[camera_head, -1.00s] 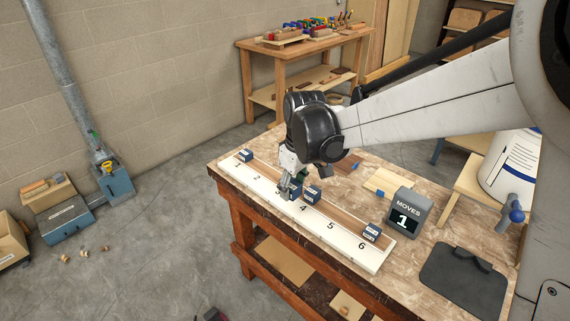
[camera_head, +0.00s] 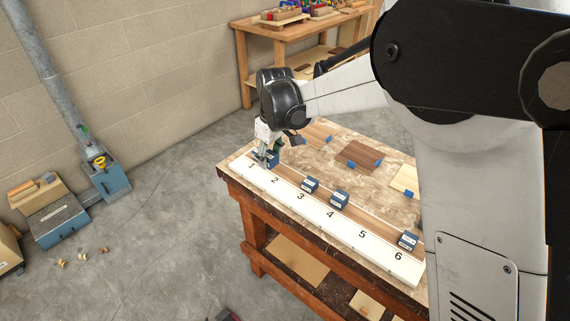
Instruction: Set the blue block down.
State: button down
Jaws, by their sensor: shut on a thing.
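My gripper (camera_head: 267,163) is at the far left end of the white numbered board (camera_head: 350,232), near number 1. Its fingers point down and are shut on a small blue block (camera_head: 275,157), partly hidden by the fingers. I cannot tell whether this block touches the board. Other blue blocks with white labels sit behind the numbers: one near 3 (camera_head: 311,185), one near 4 (camera_head: 340,200) and one near 6 (camera_head: 408,241).
The board lies along the front edge of the wooden workbench (camera_head: 310,158). Wooden pieces with blue tabs, including a dark square (camera_head: 358,155), lie behind it. My arm hides the bench's right side. Another bench (camera_head: 290,40) stands behind.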

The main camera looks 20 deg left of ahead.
send_over(283, 171)
notch_tip(283, 171, down, 4)
jog(key=shift+d+f, duration=0.1)
jog(key=shift+d, duration=0.05)
jog(key=shift+s+f, duration=0.1)
jog(key=shift+f, duration=1.8)
jog(key=shift+f, duration=0.2)
jog(key=c, duration=1.2)
grip_release()
jog(key=shift+c, duration=0.2)
jog(key=shift+r, duration=0.1)
notch_tip(283, 171, up, 12)
jog(key=d, duration=0.1)
jog(key=shift+s+d, duration=0.2)
jog(key=shift+s, duration=0.05)
